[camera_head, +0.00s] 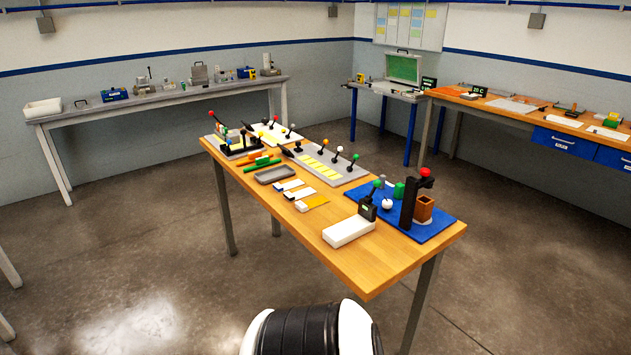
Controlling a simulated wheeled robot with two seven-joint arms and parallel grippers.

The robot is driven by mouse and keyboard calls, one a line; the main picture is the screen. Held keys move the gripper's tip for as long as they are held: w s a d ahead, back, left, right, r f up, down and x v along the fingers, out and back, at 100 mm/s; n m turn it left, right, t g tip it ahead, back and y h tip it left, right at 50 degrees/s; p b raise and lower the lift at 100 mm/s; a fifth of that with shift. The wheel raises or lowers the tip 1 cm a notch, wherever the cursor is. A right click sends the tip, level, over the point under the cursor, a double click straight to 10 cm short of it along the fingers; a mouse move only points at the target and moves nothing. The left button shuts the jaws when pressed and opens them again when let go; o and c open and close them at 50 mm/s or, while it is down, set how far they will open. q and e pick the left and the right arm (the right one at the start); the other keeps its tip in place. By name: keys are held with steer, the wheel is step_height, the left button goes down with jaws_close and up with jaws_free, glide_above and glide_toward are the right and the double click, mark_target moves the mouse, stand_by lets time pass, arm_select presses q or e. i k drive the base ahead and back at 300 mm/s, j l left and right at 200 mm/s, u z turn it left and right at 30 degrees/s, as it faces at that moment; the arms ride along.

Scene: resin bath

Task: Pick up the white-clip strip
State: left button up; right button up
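Several small flat strips lie side by side on the wooden table in the head view. The nearest is an orange-yellow strip with a white end (312,202), which looks like the white-clip strip, though it is too small to be sure. Behind it lie a pale strip with a dark blue end (301,193) and another pale strip (288,185). Nothing touches them from above. Neither of my grippers is in view; only a black and white part of mine shows at the bottom edge.
A grey tray (274,174) lies behind the strips, and a white block (348,231) in front. A blue mat (435,233) with a black stand is to the right. A grey board with levers (345,177) lies behind right.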

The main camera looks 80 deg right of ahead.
mark_target(302, 207)
steer(key=z, duration=2.7)
